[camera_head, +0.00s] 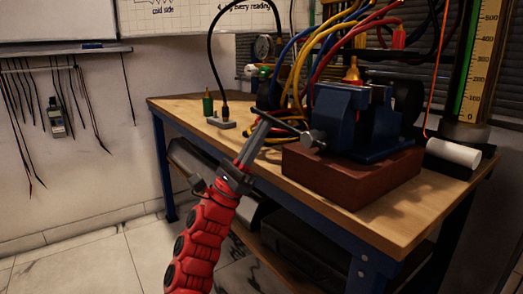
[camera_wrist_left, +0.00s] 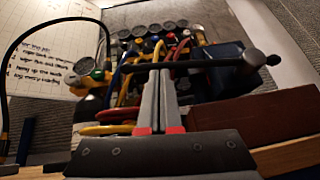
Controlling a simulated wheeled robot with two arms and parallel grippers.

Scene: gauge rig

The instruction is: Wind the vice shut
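The blue vice (camera_head: 340,115) stands on a red-brown block on the bench; it shows dark blue in the left wrist view (camera_wrist_left: 215,62). A brass fitting (camera_head: 352,72) with a hose rises at its jaws. The vice's dark handle bar (camera_head: 284,122) slants up and left from the grey screw end (camera_head: 313,138). In the left wrist view the bar (camera_wrist_left: 205,64) runs crosswise past my fingertips. My left gripper (camera_head: 262,125) is at the bar; its fingers (camera_wrist_left: 156,85) look closed together, tips at or touching the bar. I cannot tell exact contact. My right gripper is out of view.
The block (camera_head: 350,180) lies near the bench's front edge. Blue, yellow and red hoses (camera_head: 310,50) crowd behind the vice. A green-capped bottle (camera_head: 208,103) stands at the back left, a white cylinder (camera_head: 453,153) at the right. The bench top front left is clear.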

